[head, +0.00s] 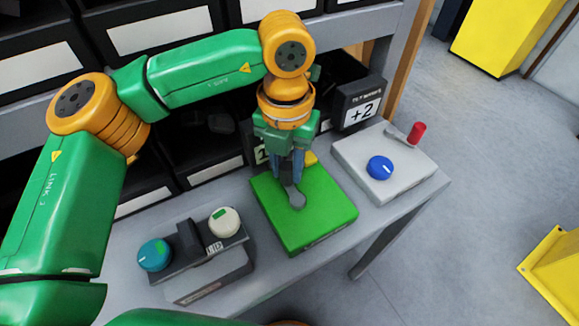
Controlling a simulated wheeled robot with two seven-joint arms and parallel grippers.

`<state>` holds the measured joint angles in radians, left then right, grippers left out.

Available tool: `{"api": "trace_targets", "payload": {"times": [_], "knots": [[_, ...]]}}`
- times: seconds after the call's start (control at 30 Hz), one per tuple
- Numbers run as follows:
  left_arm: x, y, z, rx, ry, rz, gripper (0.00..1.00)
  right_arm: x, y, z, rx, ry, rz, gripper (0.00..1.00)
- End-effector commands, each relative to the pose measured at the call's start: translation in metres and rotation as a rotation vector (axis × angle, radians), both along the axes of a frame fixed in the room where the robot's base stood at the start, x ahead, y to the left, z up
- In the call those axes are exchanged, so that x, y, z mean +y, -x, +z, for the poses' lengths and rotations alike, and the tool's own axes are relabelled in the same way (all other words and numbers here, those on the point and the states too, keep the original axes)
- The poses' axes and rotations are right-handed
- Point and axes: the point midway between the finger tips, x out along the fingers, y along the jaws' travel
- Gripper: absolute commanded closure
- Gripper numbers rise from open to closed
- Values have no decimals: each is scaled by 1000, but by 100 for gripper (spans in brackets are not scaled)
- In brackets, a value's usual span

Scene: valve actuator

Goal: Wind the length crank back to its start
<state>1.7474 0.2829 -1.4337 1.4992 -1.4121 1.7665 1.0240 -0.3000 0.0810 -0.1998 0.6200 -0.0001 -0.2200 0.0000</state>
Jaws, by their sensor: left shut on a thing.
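A green box (322,215) stands on the grey bench, with a grey crank arm (297,198) on its top. My left gripper (288,172) comes down over the box from behind. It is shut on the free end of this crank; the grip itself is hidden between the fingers. A second crank with a red handle (417,131) sits on the pale grey box (365,150) to the right, untouched. I cannot read a label that tells which one is the length crank. My right gripper is not in view.
A blue dial (380,167) is on the pale box. A dark display (360,105) reads +2; another behind my gripper is mostly covered. A panel with a teal knob (154,255) and a white knob (224,222) stands at left. Black bins line the back.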

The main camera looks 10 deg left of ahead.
Motion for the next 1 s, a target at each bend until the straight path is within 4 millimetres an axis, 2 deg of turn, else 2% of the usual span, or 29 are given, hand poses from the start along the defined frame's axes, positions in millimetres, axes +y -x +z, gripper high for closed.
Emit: {"api": "trace_targets", "payload": {"times": [0.47, 0.5, 0.6, 0.87, 1.0], "knots": [[1, 0, 0, 0, -1, 14, 100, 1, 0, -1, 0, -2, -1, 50], [1, 0, 0, 0, -1, 14, 66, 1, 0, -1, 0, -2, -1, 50], [1, 0, 0, 0, -1, 14, 39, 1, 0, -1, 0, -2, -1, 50], [0, 0, 0, 0, 0, 14, 38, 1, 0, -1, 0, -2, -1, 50], [0, 0, 16, -4, 1, 14, 38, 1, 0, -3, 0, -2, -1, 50]]}}
